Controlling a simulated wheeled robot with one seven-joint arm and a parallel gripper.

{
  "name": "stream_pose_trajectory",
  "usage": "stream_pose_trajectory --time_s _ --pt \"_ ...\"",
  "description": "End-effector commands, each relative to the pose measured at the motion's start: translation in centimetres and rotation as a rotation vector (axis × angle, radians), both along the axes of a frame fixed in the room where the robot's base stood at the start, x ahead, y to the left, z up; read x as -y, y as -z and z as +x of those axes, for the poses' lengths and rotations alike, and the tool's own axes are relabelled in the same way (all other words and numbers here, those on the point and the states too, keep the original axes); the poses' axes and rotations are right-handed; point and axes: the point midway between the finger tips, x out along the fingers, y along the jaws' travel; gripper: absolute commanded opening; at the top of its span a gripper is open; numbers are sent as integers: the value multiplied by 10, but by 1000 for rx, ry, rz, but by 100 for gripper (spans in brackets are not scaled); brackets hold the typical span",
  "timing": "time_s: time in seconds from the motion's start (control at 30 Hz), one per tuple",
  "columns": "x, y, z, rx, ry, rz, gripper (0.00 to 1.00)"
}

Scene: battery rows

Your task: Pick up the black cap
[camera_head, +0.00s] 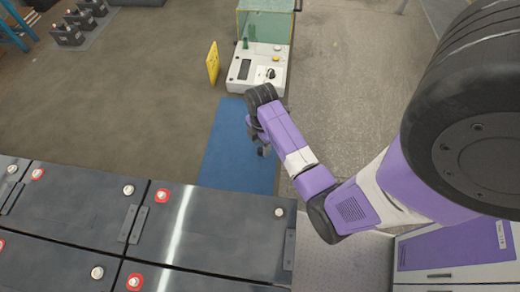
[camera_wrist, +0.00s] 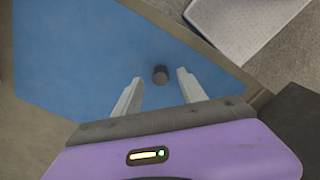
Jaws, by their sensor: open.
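A small, dark, round cap (camera_wrist: 160,75) shows in the wrist view against the blue mat (camera_wrist: 75,60). It looks like a short cylinder and appears between the tips of my gripper (camera_wrist: 159,76). The two pale fingers are spread apart, with clear space on both sides of the cap. I cannot tell how far below the fingertips it is. In the head view my gripper (camera_head: 262,146) points down over the blue mat (camera_head: 240,172). There I cannot pick out the cap from the dark gripper parts.
A white tester (camera_head: 258,70) with a glass box stands behind the mat, a yellow sign (camera_head: 213,62) at its left. Dark battery tops (camera_head: 225,235) with bolt terminals, some ringed red, fill the front left. Open concrete floor (camera_head: 120,90) lies beyond them.

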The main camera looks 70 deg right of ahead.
Motion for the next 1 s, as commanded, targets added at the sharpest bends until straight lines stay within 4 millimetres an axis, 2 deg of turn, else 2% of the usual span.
stream_pose_trajectory --time_s 0.1,0.2,0.43,0.6,0.7,1.0 --pt "0 14 0 -2 0 1 49" --pt "0 20 0 0 0 -1 49" --pt "0 22 0 0 0 -1 49" --pt "0 21 0 0 0 -1 15" --pt "0 21 0 0 1 -1 0" --pt "0 21 0 0 0 -1 0"
